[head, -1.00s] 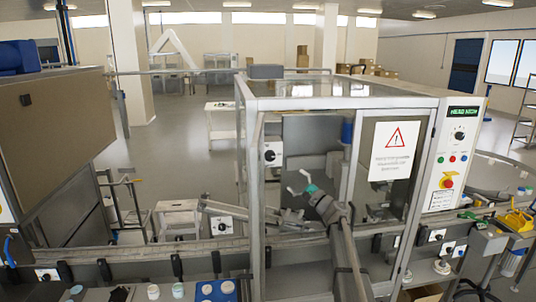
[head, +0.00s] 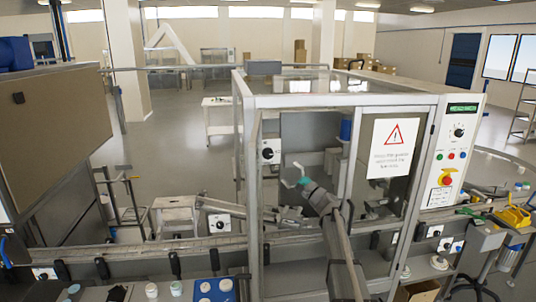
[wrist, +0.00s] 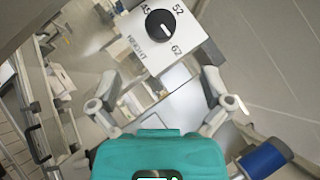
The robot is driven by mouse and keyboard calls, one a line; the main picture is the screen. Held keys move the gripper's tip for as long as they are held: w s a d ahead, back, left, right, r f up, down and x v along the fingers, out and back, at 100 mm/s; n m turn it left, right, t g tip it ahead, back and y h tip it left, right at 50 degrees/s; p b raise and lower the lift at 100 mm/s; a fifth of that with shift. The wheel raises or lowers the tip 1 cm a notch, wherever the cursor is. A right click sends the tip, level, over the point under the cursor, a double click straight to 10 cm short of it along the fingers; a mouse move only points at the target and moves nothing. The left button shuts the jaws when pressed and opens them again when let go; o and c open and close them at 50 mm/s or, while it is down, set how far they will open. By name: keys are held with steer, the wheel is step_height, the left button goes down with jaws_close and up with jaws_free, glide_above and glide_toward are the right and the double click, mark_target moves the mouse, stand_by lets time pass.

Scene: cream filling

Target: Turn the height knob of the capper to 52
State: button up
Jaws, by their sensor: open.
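The height knob (wrist: 160,23) is a round black dial on a white plate (wrist: 153,64) marked HEIGHT, 45, 52 and 62, in the upper middle of the wrist view. In the head view, what seems to be the same knob (head: 267,153) sits on the left side of the capper's framed enclosure (head: 337,101). My gripper (wrist: 160,94) is open and empty, with its fingers apart and short of the plate. My gripper (head: 294,175) also shows inside the enclosure, right of the knob.
Frame posts and a clear door with a warning sign (head: 393,147) stand close around my arm. A blue cylinder (wrist: 264,160) is at lower right in the wrist view. A control panel (head: 451,152) is at the right. Another dial plate (head: 220,223) sits lower left, near the conveyor.

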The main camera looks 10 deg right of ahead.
mark_target(269, 154)
steer(key=p+x, duration=0.4)
steer(key=x, duration=0.7)
steer(key=shift+w+a+r, duration=0.15)
steer(key=shift+w+a, duration=0.05)
steer(key=shift+w, duration=0.15)
steer(key=c, duration=1.2)
steer(key=shift+o, duration=0.2)
steer(key=shift+r+n+g+p, duration=0.2)
steer(key=shift+n+g+p, duration=0.25)
steer(key=shift+p, duration=0.35)
steer(key=shift+n+p, duration=0.3)
steer(key=shift+n, duration=0.05)
steer(key=shift+r+n+g+p, duration=0.1)
steer(key=shift+n+g+p, duration=0.85)
steer(key=shift+p, duration=0.15)
steer(key=shift+n+g+h+p, duration=0.8)
steer(key=shift+n+p, duration=0.25)
steer(key=shift+p, duration=0.35)
steer(key=shift+f, duration=0.3)
